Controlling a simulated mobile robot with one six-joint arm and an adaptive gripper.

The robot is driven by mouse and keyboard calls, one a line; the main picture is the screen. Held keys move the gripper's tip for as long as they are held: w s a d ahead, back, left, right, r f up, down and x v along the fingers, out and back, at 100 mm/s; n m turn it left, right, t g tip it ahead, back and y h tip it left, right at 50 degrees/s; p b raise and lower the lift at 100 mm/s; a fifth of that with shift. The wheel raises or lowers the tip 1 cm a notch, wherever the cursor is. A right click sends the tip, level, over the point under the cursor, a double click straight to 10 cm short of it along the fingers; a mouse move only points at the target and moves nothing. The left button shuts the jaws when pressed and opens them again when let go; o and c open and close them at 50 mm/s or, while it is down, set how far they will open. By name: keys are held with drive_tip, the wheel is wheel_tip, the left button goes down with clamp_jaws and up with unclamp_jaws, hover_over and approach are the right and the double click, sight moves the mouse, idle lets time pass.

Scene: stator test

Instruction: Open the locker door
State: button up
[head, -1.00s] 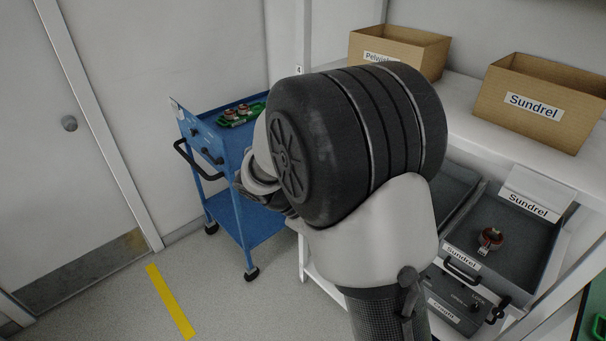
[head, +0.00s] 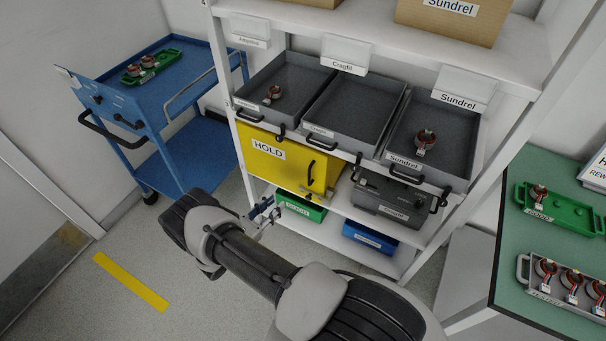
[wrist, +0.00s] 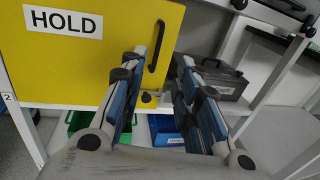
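The yellow locker door (head: 270,168), labelled HOLD, is on the shelf rack below the grey trays. It looks shut. Its black vertical bar handle (head: 311,171) is near the right edge. In the wrist view the door (wrist: 75,65) fills the upper left and the handle (wrist: 156,47) is in front of the fingers. A small dark knob (wrist: 146,97) shows below the handle. My gripper (head: 262,211) is in front of and below the door. In the wrist view my gripper (wrist: 160,62) is open and empty, with the handle appearing between its fingertips; contact does not show.
A grey case (head: 392,197) stands right of the locker. A green bin (head: 300,208) and blue bin (head: 369,238) are below. Grey trays (head: 355,112) with protruding handles hang above. A blue cart (head: 165,110) stands left, a green-topped table (head: 510,250) right. Floor in front is open.

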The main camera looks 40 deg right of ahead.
sight(309, 173)
drive_tip(key=w+d+b, duration=0.2)
drive_tip(key=w+d, duration=0.1)
drive_tip(key=d, duration=1.4)
drive_tip(key=shift+w+b, duration=0.15)
drive_tip(key=shift+b, duration=0.15)
drive_tip(key=shift+c, duration=0.4)
clamp_jaws()
drive_tip(key=shift+f, duration=0.1)
